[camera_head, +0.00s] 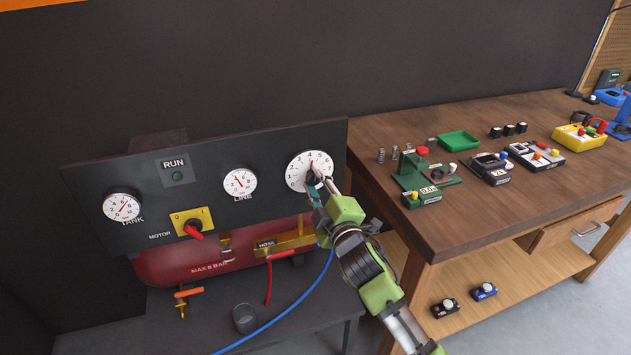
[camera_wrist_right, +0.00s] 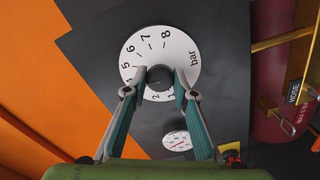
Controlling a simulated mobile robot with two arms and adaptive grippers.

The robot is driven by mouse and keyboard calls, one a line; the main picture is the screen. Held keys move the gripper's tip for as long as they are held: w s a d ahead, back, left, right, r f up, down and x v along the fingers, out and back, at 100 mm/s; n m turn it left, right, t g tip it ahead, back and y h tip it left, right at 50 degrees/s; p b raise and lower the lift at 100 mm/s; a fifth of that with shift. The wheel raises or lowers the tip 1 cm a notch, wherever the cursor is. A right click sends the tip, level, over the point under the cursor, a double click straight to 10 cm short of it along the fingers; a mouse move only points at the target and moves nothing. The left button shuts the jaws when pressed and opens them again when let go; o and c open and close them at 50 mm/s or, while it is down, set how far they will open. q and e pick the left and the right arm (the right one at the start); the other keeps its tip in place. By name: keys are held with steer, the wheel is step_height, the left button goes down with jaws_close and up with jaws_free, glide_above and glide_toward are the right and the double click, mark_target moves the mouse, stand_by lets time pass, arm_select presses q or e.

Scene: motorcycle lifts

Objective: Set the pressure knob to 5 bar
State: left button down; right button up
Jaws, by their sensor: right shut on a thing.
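The pressure knob is a small black knob (camera_wrist_right: 159,77) at the centre of a white dial numbered in bar (camera_head: 297,174), at the right end of the dark panel. In the wrist view the dial (camera_wrist_right: 185,50) shows 5 to 8 around its upper left and top; some lower numbers are behind my fingers. My right gripper (camera_wrist_right: 158,86) is shut on the knob, one finger on each side. In the head view my right gripper (camera_head: 315,184) covers the dial's lower right. I cannot read the knob's pointer surely. My left gripper is not in view.
The panel (camera_head: 270,150) also holds a LINE gauge (camera_head: 240,182), a TANK gauge (camera_head: 121,207) and a red motor switch (camera_head: 194,229). A red tank (camera_head: 175,262), hoses and a cup (camera_head: 244,318) are below. A wooden workbench (camera_head: 400,135) with small devices stands at right.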

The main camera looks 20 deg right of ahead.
steer(key=shift+m+p, duration=0.4)
steer(key=shift+m, duration=1.6)
steer(key=o, duration=1.1)
steer(key=s, duration=1.2)
steer(key=shift+d, duration=0.25)
steer(key=shift+f, duration=0.1)
